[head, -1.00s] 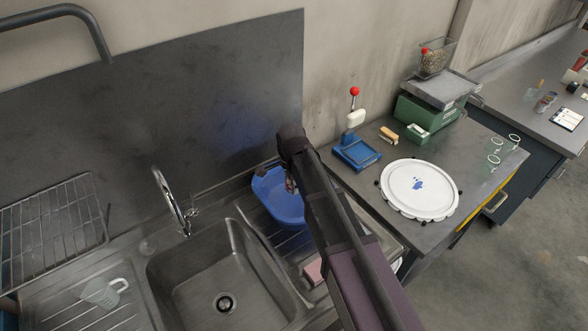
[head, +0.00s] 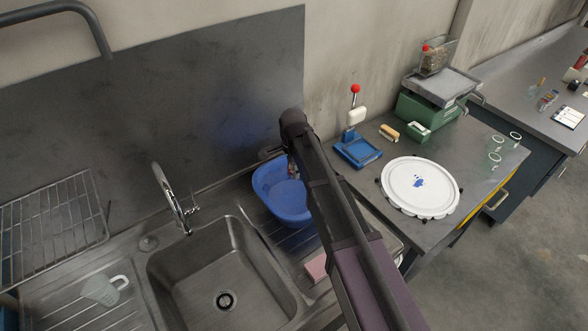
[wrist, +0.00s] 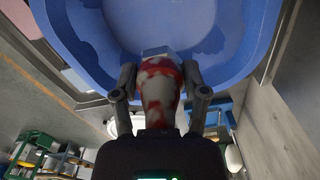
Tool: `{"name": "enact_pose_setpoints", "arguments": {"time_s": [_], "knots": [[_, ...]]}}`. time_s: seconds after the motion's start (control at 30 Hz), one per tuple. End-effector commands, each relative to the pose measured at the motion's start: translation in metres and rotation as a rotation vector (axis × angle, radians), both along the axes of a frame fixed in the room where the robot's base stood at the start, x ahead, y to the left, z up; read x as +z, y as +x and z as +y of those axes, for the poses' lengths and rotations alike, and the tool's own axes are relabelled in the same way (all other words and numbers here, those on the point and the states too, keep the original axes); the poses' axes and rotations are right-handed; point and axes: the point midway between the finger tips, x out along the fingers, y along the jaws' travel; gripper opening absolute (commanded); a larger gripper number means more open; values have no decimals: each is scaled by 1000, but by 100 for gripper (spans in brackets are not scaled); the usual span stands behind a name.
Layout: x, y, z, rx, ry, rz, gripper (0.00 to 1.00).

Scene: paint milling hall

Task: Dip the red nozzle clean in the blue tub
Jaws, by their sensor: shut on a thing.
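The nozzle (wrist: 160,92) is pale with red patches over its body and a grey-white end. In the wrist view my gripper (wrist: 160,80) is shut on it, one finger at each side. The nozzle's end points towards the blue tub (wrist: 235,72), overlapping its inside in the picture; I cannot tell whether it touches anything there. A darker blue, wavy-edged area shows inside the tub. In the head view the blue tub (head: 284,202) stands right of the sink, and my arm hides its right side and most of the gripper.
The steel sink (head: 215,265) with its tap (head: 172,198) is left of the tub. A pink block (head: 316,267) lies in front. To the right, the bench holds a blue stand (head: 358,150), a brush (head: 389,132), a white round lid (head: 420,188) and a green scale (head: 425,110).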

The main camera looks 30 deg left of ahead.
Motion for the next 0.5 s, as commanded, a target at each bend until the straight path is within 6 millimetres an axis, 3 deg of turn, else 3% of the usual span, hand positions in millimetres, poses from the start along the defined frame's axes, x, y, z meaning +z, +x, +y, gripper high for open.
{"name": "enact_pose_setpoints", "arguments": {"time_s": [0.5], "knots": [[-38, 0, -1, -1, 0, 0, 10]]}}
